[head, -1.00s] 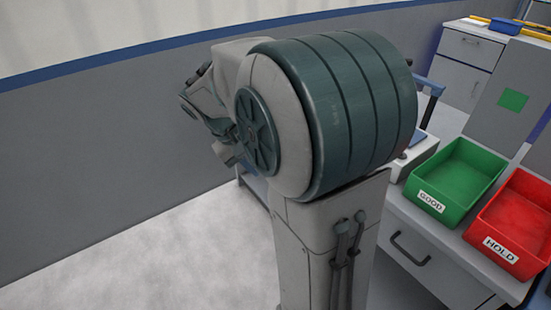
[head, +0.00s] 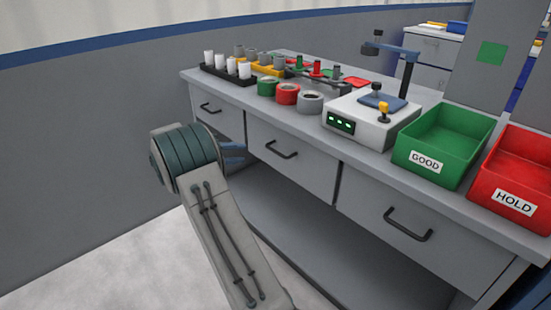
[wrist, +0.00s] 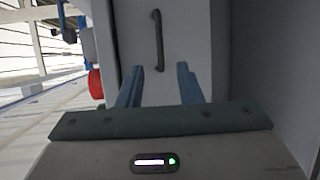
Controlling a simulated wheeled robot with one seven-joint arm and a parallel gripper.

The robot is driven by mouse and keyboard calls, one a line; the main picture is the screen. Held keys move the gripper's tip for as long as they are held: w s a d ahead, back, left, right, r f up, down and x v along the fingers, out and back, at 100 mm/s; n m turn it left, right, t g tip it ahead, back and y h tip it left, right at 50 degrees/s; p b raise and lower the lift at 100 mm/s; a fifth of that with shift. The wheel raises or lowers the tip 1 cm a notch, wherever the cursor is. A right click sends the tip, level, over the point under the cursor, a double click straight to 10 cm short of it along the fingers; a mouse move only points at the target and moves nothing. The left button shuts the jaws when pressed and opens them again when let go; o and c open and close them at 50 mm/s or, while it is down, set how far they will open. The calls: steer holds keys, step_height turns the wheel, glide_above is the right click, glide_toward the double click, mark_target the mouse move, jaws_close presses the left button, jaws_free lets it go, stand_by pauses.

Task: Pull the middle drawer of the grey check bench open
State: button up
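The grey check bench (head: 330,165) has three drawers side by side along its front, all shut. The middle drawer (head: 315,168) has a dark bar handle (head: 281,151). My gripper (head: 240,152) is in front of the bench, to the left of that handle in the head view, partly hidden by my own arm. In the wrist view, my two blue fingers (wrist: 159,85) are apart with nothing between them. A drawer front (wrist: 180,25) with a dark handle (wrist: 157,40) lies ahead of them; the handle appears beyond the fingertips, not held.
On the bench top stand green, red and grey rings (head: 288,93), a white device with a display (head: 360,118), and a peg rack (head: 228,70). The green GOOD bin (head: 425,178) and red HOLD bin (head: 500,212) sit at right. A lower shelf (head: 300,230) lies under the drawers.

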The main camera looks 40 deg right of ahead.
mark_target(274, 152)
steer(key=b+x, duration=0.3)
steer(key=x, duration=1)
steer(key=shift+s, duration=0.1)
steer(key=shift+a, duration=0.1)
jaws_close()
